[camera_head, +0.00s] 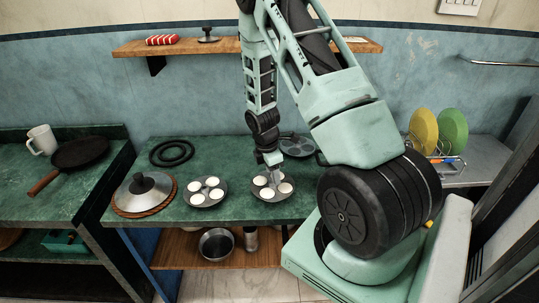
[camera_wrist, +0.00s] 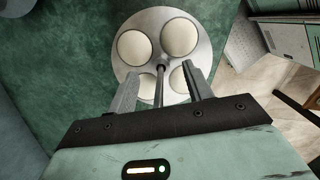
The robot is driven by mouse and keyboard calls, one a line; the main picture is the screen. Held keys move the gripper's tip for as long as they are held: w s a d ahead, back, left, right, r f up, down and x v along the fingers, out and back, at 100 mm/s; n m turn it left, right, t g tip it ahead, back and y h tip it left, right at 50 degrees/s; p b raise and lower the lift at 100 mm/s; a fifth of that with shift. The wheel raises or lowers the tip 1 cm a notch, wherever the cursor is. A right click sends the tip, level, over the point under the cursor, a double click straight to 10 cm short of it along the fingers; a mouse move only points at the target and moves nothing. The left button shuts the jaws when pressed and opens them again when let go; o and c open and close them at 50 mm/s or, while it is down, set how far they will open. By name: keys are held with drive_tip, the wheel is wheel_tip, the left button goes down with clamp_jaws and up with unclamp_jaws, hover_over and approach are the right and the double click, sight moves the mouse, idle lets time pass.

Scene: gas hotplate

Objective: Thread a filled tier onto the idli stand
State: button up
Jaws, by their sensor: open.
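A round grey tier filled with several white idlis (camera_head: 271,197) lies on the green counter, right of its middle. In the wrist view this tier (camera_wrist: 160,49) fills the upper middle, with a thin dark upright post (camera_wrist: 159,86) at its centre. My gripper (camera_head: 272,172) is above it, pointing down. In the wrist view the open fingers (camera_wrist: 167,76) stand on either side of the post, with gaps visible. A second filled tier (camera_head: 206,202) lies to its left. A grey dimpled plate without idlis (camera_head: 297,146) lies behind, partly hidden by my arm; I cannot tell whether it is the stand.
A pan (camera_head: 80,152) and mug (camera_head: 42,140) are on the left counter. A wall shelf (camera_head: 190,47) hangs above. The lower shelf holds a bowl (camera_head: 216,244).

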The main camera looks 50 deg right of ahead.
sight(265, 187)
wheel_tip(265, 187, up, 17)
drive_tip(key=w+a+b, duration=0.1)
drive_tip(key=a+b, duration=0.1)
drive_tip(key=shift+f, duration=0.2)
drive_tip(key=shift+w+a, duration=0.1)
idle(0.5)
drive_tip(key=s+a+r+m+t+y, duration=0.1)
drive_tip(key=a+r, duration=0.1)
drive_tip(key=a, duration=0.9)
drive_tip(key=s+a+r+m, duration=0.1)
drive_tip(key=a, duration=1)
drive_tip(key=s+a+r+m+y, duration=0.1)
drive_tip(key=s+a+m, duration=0.1)
drive_tip(key=s+a, duration=1.4)
drive_tip(key=shift+s+a+r, duration=0.2)
drive_tip(key=shift+r, duration=0.05)
drive_tip(key=shift+d+m, duration=0.1)
drive_tip(key=shift+m, duration=0.2)
